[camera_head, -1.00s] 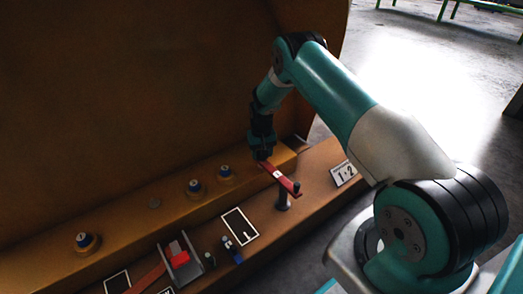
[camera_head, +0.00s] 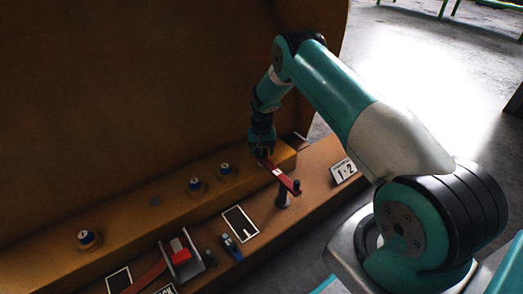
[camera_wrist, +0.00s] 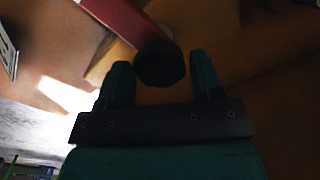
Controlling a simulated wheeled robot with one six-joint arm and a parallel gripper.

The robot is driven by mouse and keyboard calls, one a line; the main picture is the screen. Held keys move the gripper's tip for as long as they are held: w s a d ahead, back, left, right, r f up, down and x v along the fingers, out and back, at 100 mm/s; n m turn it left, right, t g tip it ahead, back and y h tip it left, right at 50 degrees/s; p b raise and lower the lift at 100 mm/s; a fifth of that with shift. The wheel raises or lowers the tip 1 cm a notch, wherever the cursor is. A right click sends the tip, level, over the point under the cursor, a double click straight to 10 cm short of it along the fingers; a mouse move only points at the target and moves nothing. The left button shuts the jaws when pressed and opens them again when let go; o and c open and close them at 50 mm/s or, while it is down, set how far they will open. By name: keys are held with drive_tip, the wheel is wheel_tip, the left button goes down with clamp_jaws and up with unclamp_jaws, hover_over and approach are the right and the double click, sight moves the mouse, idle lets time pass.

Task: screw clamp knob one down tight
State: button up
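A red clamp bar (camera_head: 285,180) with a white mark lies across from the raised ledge to a dark post (camera_head: 283,200). In the wrist view the bar (camera_wrist: 122,22) runs in from the top left and ends under a black faceted knob (camera_wrist: 160,64). My gripper (camera_wrist: 162,72) is at that end, its teal fingers apart with the knob between their tips. A thin gap shows at the knob's right side; contact on the left is unclear. In the head view my gripper (camera_head: 262,152) points down over the bar's far end and hides the knob. I cannot read which clamp number this is.
Several blue-capped studs, including one nearby (camera_head: 225,169), line the ledge. A grey bracket (camera_head: 184,263) with red parts, a blue item (camera_head: 231,248) and a white-outlined dark rectangle (camera_head: 239,225) lie on the lower shelf. A tall brown wall rises behind.

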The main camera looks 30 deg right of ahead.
drive_tip(key=shift+o, duration=1.1)
wheel_tip(320, 180, up, 12)
drive_tip(key=p, duration=0.4)
drive_tip(key=shift+p, duration=0.3)
